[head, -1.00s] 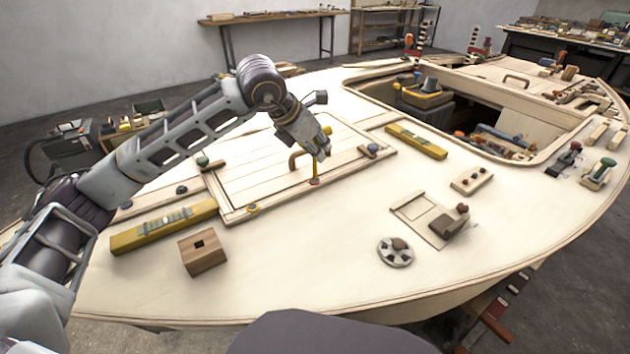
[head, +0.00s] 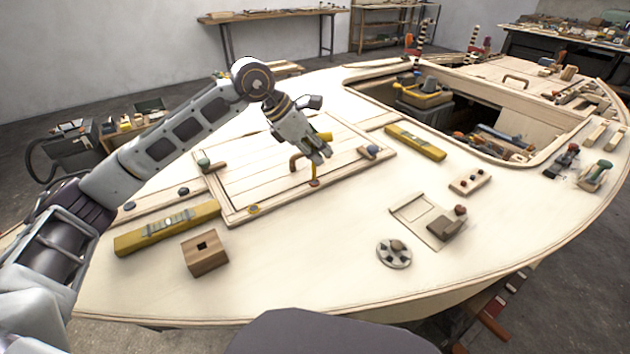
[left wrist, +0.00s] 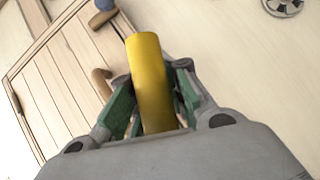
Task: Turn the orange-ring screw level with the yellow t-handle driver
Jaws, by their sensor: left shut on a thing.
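The yellow T-handle driver (head: 315,170) stands at the near edge of the hatch panel, its thin yellow shaft pointing down. An orange-red spot at the shaft's foot looks like the orange-ring screw (head: 314,183); its slot and seat are too small to make out. My left gripper (head: 319,153) is shut on the driver's handle from above. In the left wrist view the thick yellow handle (left wrist: 152,85) sits between the green-sided fingers (left wrist: 153,98), and hides the shaft and screw. My right gripper is not in view.
The hatch panel (head: 270,175) has a brown grab handle (head: 295,160) beside the driver. A yellow level (head: 415,141) lies to the right, another (head: 165,228) to the left by a wooden block (head: 205,252).

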